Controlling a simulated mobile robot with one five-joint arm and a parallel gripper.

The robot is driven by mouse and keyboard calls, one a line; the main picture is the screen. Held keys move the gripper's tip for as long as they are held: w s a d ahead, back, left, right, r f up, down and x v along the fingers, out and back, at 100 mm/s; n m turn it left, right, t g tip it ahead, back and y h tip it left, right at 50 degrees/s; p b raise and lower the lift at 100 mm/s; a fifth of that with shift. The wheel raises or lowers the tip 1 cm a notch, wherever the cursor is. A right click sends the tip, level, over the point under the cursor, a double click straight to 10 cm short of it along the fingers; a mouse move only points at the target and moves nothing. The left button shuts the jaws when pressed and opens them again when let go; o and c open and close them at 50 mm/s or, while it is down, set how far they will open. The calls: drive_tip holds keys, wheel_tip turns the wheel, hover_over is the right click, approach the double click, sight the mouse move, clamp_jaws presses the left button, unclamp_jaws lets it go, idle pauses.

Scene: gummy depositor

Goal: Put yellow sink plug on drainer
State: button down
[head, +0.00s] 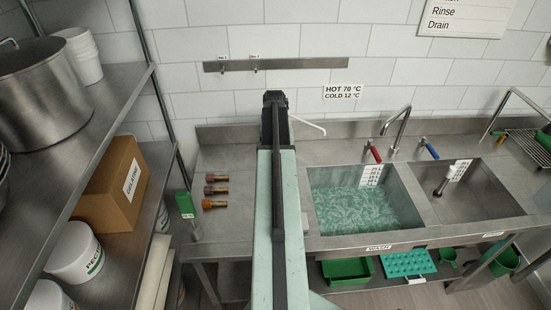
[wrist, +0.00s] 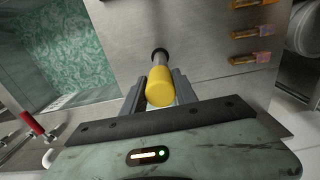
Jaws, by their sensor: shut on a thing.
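The yellow sink plug (wrist: 159,88) is a yellow cylinder with a dark end, seen in the wrist view between the two grey fingers of my gripper (wrist: 160,84). My gripper is shut on it. In the head view my arm reaches to the back of the counter, left of the sinks, and the plug is hidden there. The drainer (head: 527,146) is a wire rack at the far right of the counter, with a dark and green item on it partly cut off by the picture edge.
The wash sink (head: 365,200) holds greenish water. Several orange-brown items (head: 216,190) lie left of my arm. Shelves crowd the left.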

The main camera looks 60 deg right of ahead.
drive_tip(key=shift+s+a, duration=0.1)
drive_tip(key=c, duration=1)
unclamp_jaws()
drive_tip(key=shift+o, duration=0.2)
drive_tip(key=shift+p, duration=0.3)
wheel_tip(320, 180, up, 12)
drive_tip(key=p, duration=1.2)
drive_tip(key=shift+r, duration=0.1)
